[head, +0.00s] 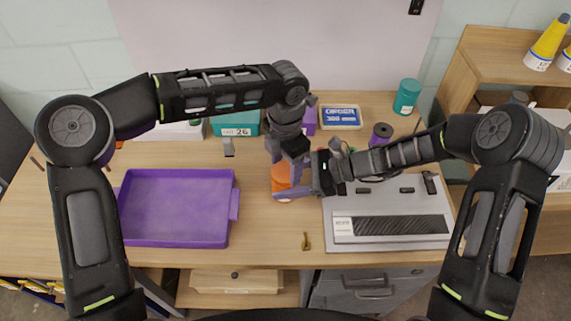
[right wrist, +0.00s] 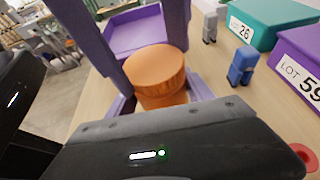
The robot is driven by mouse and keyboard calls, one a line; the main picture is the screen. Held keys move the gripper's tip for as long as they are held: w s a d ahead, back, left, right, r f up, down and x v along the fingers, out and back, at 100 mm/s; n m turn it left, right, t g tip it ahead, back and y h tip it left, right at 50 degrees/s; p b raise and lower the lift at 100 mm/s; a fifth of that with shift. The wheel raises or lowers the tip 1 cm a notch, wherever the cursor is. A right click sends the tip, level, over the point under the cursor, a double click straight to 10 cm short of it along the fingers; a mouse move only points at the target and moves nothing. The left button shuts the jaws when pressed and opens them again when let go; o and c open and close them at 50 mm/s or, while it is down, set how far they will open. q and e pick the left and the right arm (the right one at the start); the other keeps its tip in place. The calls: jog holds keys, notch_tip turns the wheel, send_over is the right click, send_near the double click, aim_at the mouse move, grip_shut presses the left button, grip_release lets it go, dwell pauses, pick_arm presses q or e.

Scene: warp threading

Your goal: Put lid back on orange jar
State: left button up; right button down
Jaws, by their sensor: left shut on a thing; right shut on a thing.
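The orange jar (head: 283,198) stands upright on the table right of the purple tray, partly hidden by my grippers. Its round orange lid (head: 281,172) is level at the top of the jar, and in the right wrist view the lid (right wrist: 157,68) is directly over the jar body (right wrist: 165,98). I cannot tell whether it is fully seated. My left gripper (head: 284,168) reaches down from above, its purple fingers shut on the lid's two sides. My right gripper (head: 293,188) comes in from the right, low down, shut on the jar body.
A purple tray (head: 234,232) lies to the left. A grey case (head: 385,243) lies to the right, with a small brass piece (head: 306,241) in front. Behind are a teal box (head: 238,131), a blue-labelled box (head: 341,117), a purple spool (head: 380,134) and a teal canister (head: 407,96).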

pick_arm(q)
jog(key=o, duration=1.3)
jog(key=shift+d+r, duration=0.1)
jog(key=shift+c, duration=0.4)
